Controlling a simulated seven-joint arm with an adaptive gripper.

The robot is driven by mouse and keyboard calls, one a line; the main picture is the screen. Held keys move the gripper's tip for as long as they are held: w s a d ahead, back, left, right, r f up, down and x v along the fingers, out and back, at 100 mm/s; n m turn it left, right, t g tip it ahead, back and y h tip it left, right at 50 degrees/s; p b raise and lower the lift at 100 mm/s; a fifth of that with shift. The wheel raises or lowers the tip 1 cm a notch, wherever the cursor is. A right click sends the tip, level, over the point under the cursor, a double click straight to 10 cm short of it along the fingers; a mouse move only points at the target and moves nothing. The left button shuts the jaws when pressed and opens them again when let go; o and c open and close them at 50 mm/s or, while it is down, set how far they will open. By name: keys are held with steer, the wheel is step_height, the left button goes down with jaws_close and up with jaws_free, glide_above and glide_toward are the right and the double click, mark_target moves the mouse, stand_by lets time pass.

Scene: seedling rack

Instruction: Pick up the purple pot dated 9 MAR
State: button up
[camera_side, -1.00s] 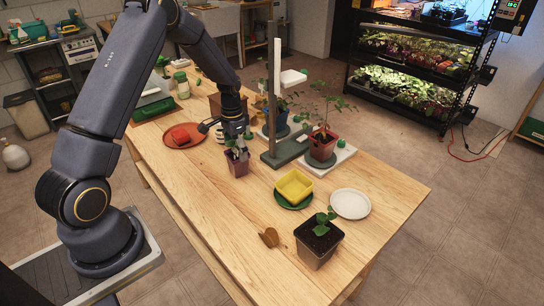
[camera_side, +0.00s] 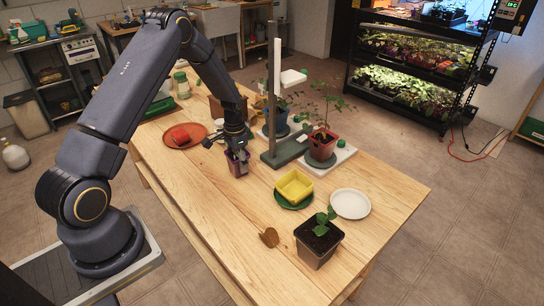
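A small purple pot (camera_side: 238,169) stands on the wooden table, left of the grey-green stand. Its date is too small to read, and its top is largely hidden by my gripper. My gripper (camera_side: 238,156) points down directly over the pot, with its fingers at the pot's upper part. I cannot tell whether the fingers are closed on it or only around it. The pot appears to rest upright on the table.
The grey-green stand (camera_side: 284,150) with a white upright is close to the right. An orange-red plate (camera_side: 174,142) is behind left. The front-left tabletop is clear.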

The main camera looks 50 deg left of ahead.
steer(key=c, duration=0.7)
